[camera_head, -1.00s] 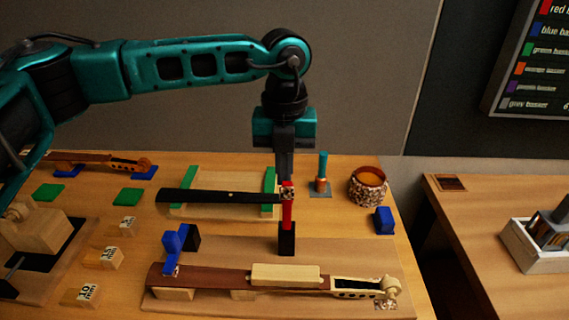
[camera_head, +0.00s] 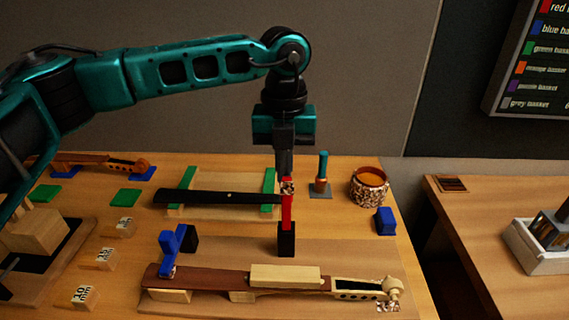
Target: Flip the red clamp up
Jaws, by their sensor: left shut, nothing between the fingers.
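The red clamp (camera_head: 287,212) stands upright on a black base (camera_head: 287,240) behind the violin neck (camera_head: 210,278). My left gripper (camera_head: 286,176) points straight down at the top end of the red clamp. It is shut with nothing held, and its tips overlap the clamp's top in this view; I cannot tell whether they touch. A blue clamp (camera_head: 169,250) stands to the left at the neck's end, beside its black base. My right gripper is not in view.
A black fingerboard (camera_head: 215,197) lies across a green-ended cradle (camera_head: 183,180) behind the clamp. A round pot (camera_head: 369,187), a teal-handled tool (camera_head: 322,172) and a blue block (camera_head: 385,220) stand to the right. Marked wooden blocks (camera_head: 84,297) are at left. A second table (camera_head: 480,225) is beyond a gap.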

